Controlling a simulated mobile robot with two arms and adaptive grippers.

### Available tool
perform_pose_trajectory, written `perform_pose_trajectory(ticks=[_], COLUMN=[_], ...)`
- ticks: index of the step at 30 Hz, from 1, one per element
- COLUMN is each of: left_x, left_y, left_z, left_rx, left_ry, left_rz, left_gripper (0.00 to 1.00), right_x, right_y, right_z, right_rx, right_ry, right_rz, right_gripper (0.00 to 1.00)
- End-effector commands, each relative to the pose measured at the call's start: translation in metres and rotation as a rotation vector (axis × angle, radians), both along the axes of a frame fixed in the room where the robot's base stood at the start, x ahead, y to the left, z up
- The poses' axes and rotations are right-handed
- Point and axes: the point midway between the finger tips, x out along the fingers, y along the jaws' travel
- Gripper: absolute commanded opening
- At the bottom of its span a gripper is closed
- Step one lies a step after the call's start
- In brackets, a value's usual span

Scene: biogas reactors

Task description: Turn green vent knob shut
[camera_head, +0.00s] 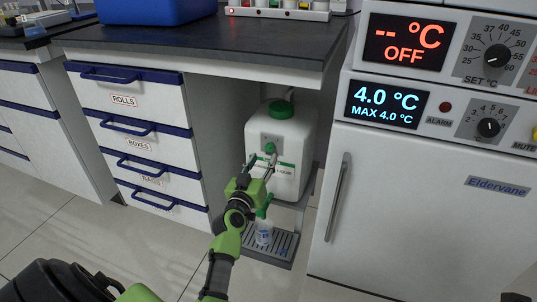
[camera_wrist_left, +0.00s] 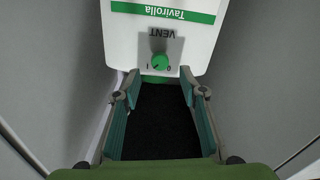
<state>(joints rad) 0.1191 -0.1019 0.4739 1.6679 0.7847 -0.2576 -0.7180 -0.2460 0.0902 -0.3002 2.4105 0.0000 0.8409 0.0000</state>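The green vent knob (camera_head: 270,148) is on a grey plate on the front of a white canister (camera_head: 293,133) with a green lid, under the bench. In the left wrist view the knob (camera_wrist_left: 160,62) shows under the word VENT, between the marks I and 0; its exact pointing is too small to tell. My left gripper (camera_head: 263,162) is open and empty, its fingertips close to the canister front, just below the knob in the head view. In the left wrist view the knob sits beyond and between the two spread fingers (camera_wrist_left: 160,85). My right gripper is not in view.
A small bottle (camera_head: 263,236) stands on a grated tray (camera_head: 283,247) below the canister. Drawers (camera_head: 142,128) close the left side and a white fridge (camera_head: 410,190) with a handle the right. The dark bench top (camera_head: 200,40) overhangs above. Floor is clear in front.

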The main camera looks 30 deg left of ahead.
Motion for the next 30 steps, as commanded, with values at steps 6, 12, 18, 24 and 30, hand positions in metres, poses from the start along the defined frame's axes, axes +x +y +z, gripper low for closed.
perform_pose_trajectory(ticks=[6,12,18,24,30], left_x=[0.037,0.054,0.059,0.059,0.058], left_y=[0.010,0.016,0.017,0.017,0.017], left_z=[-0.001,-0.001,0.000,0.000,0.000], left_rx=[-0.001,0.001,0.001,0.001,0.001], left_ry=[-0.001,0.000,0.000,0.000,0.000], left_rz=[-0.001,0.001,0.000,0.000,0.000], left_gripper=[0.38,0.38,0.38,0.31,0.00], right_x=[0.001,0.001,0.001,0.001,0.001], right_y=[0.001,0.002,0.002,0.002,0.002], right_z=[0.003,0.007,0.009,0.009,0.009], right_rx=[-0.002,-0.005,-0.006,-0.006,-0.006], right_ry=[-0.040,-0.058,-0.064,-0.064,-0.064], right_rz=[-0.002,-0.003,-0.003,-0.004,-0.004], right_gripper=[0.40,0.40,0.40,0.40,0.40])
